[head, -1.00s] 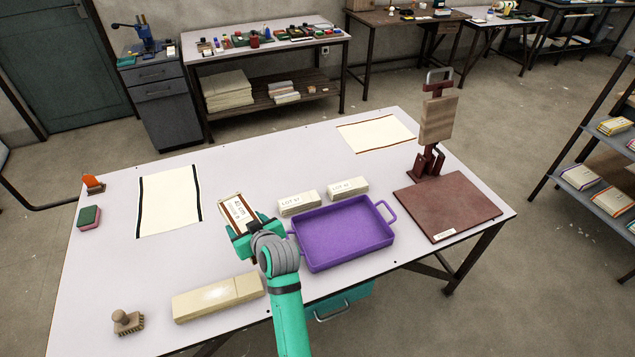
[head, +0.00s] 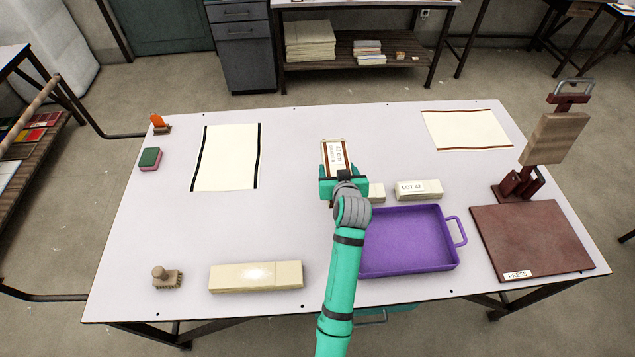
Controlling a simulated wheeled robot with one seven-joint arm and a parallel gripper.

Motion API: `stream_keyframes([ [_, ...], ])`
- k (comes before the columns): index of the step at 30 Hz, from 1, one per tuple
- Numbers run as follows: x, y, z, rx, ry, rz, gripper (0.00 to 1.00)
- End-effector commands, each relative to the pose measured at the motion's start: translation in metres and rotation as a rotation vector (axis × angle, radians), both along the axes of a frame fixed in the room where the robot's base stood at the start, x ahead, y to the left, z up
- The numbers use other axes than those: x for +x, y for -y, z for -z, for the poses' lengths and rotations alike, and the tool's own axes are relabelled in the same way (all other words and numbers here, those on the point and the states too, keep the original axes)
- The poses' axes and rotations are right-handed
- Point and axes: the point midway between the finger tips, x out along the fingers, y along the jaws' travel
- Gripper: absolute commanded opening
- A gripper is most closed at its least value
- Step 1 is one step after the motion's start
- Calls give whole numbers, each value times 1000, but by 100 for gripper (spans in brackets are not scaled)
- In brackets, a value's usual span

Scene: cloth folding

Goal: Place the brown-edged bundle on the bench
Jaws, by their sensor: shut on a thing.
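The brown-edged bundle (head: 335,153) is a small cream stack with brown edges and a printed label. My gripper (head: 342,178) is shut on its near end, and the bundle points away from me. It is over the middle of the pale bench top (head: 292,222); I cannot tell how high above the surface it is. The gripper partly hides a cream block behind it, whose right end (head: 377,192) shows. My arm covers the bench in front.
A purple tray (head: 452,262) lies right of my arm, with a LOT 42 block (head: 419,189) behind it. A press (head: 530,240) stands at right. A black-edged cloth (head: 228,157) and a brown-edged cloth (head: 467,129) lie flat. A cream block (head: 256,276) and brush (head: 167,276) lie at front left.

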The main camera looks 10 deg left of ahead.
Motion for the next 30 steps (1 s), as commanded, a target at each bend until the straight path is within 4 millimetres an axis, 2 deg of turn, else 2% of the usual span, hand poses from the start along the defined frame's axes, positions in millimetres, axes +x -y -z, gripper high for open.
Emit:
stream_keyframes([
  [5,6,-36,19,-1,-2,-1,33],
  [12,11,-68,54,-1,0,-5,33],
  [21,13,-86,75,0,0,-6,33],
  [27,13,-84,101,1,0,-3,33],
  [30,13,-84,104,0,2,-4,33],
])
